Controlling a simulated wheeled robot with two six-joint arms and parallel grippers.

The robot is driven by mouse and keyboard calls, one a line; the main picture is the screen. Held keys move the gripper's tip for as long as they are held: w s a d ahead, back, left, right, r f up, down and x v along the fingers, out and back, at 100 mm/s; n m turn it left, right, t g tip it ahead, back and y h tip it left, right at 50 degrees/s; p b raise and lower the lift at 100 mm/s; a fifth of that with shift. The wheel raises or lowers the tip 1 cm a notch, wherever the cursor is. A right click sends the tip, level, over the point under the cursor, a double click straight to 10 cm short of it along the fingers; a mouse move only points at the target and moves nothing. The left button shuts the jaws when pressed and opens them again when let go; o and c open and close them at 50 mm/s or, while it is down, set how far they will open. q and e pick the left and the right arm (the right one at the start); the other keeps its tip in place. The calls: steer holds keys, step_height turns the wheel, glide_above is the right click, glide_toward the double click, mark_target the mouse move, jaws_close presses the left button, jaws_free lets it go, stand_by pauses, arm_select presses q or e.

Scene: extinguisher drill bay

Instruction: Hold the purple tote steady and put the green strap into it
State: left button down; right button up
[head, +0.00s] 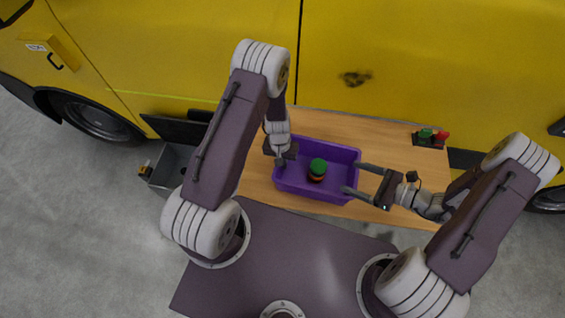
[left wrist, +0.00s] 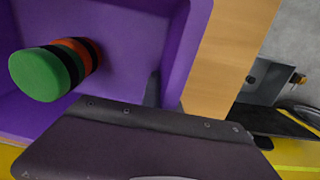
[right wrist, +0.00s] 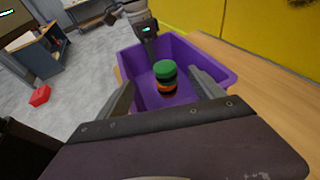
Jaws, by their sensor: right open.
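The purple tote (head: 335,193) stands on the wooden table. Inside it is an upright stack of round rolls: a green one (head: 318,165) on top, which looks like the green strap, with black bands and an orange roll (right wrist: 166,87) below. The stack also shows in the left wrist view (left wrist: 40,72). My left gripper (head: 282,158) is at the tote's left rim, one finger inside against the wall; it looks closed on the rim, the other finger hidden. My right gripper (head: 354,178) is open and empty at the tote's right rim, fingertips pointing toward the stack.
Small green and red items (head: 430,136) lie at the table's (head: 400,155) back right corner. An open dark case (head: 172,165) is on the floor left of the table. A yellow vehicle (head: 400,50) stands close behind.

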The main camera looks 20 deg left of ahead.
arm_select(q)
steer(key=shift+s, duration=0.1)
steer(key=c, duration=1.5)
jaws_free()
steer(key=shift+c, duration=0.2)
step_height(320, 180, up, 12)
steer(key=shift+a, duration=0.35)
